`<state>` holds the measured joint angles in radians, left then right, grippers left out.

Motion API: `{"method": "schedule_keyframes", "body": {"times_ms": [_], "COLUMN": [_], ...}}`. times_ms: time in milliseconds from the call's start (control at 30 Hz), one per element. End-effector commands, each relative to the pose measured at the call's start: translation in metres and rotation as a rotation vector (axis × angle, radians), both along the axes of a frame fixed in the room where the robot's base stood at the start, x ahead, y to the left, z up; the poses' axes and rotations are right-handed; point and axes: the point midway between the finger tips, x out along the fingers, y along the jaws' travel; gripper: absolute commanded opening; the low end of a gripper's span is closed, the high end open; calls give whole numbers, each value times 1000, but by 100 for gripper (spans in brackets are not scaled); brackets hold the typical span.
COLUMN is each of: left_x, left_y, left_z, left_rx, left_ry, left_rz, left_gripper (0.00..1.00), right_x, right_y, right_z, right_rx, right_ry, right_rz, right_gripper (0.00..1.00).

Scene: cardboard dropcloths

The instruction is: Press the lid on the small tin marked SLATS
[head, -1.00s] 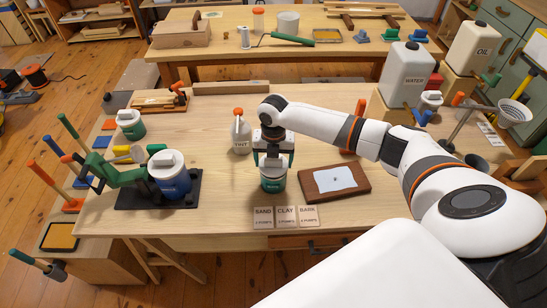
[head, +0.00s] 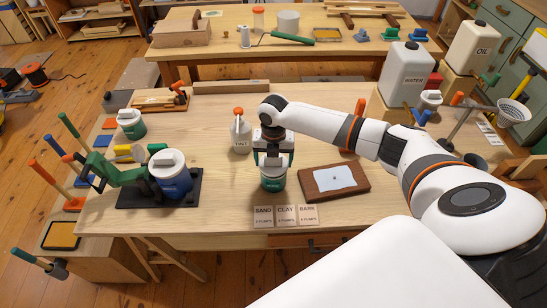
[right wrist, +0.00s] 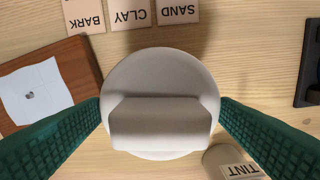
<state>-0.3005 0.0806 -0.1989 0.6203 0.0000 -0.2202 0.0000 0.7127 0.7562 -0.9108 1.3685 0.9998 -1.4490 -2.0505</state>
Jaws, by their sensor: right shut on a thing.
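The small tin (head: 272,183) is green and stands upright on the near part of the workbench; the writing on it is too small to read. My right gripper (head: 273,160) points straight down over it, its green fingers on either side of the white lid. In the right wrist view the round lid (right wrist: 160,75) with its block-shaped knob lies between the fingers (right wrist: 160,115), which are shut on it. The lid sits at the tin's top; whether it is fully seated I cannot tell. My left gripper is not in view.
A TINT bottle (head: 240,137) stands just behind and left. A wooden board with a white sheet (head: 334,180) lies close on the right. SAND, CLAY and BARK cards (head: 286,215) lie in front. A blue tin (head: 170,178) and another green tin (head: 131,124) stand left.

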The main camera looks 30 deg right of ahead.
Motion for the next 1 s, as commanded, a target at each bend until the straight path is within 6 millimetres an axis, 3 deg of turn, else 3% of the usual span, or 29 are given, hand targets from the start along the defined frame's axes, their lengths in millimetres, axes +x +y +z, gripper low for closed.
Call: {"method": "schedule_keyframes", "body": {"times_ms": [1000], "left_x": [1], "left_y": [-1], "left_z": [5], "left_rx": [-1], "left_ry": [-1], "left_rz": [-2], "left_gripper": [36], "right_x": [0], "right_y": [0], "right_z": [0], "right_rx": [1], "right_ry": [-1], "right_rz": [0], "right_gripper": [61]}}
